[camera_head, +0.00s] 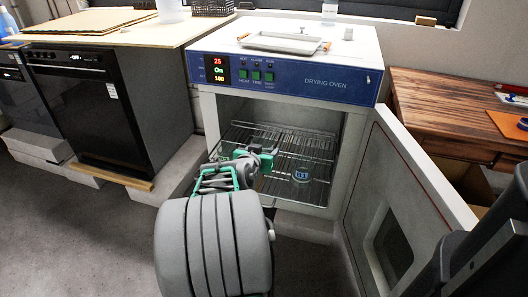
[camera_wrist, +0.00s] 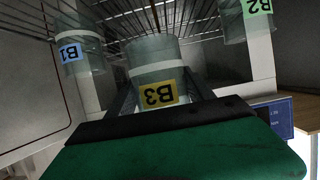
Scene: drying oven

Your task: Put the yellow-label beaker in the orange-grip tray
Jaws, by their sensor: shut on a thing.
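The yellow-label beaker (camera_wrist: 154,58), marked B3, is clear glass and sits between the fingers of my gripper, shut on it. It looks upside down in the wrist view. My gripper (camera_head: 263,158) is inside the open drying oven, just over the wire rack; the held beaker is hidden behind it in the head view. A blue-label beaker (camera_wrist: 78,50), marked B1, also shows in the head view (camera_head: 301,176) on the rack to the right. The orange-grip tray (camera_head: 290,42) lies on top of the oven, with nothing visible in it.
A green-label beaker (camera_wrist: 245,20), marked B2, is at the wrist view's edge. The drying oven door (camera_head: 410,185) stands open to the right. The wire rack (camera_head: 310,148) spans the chamber. A wooden bench (camera_head: 440,105) is at right.

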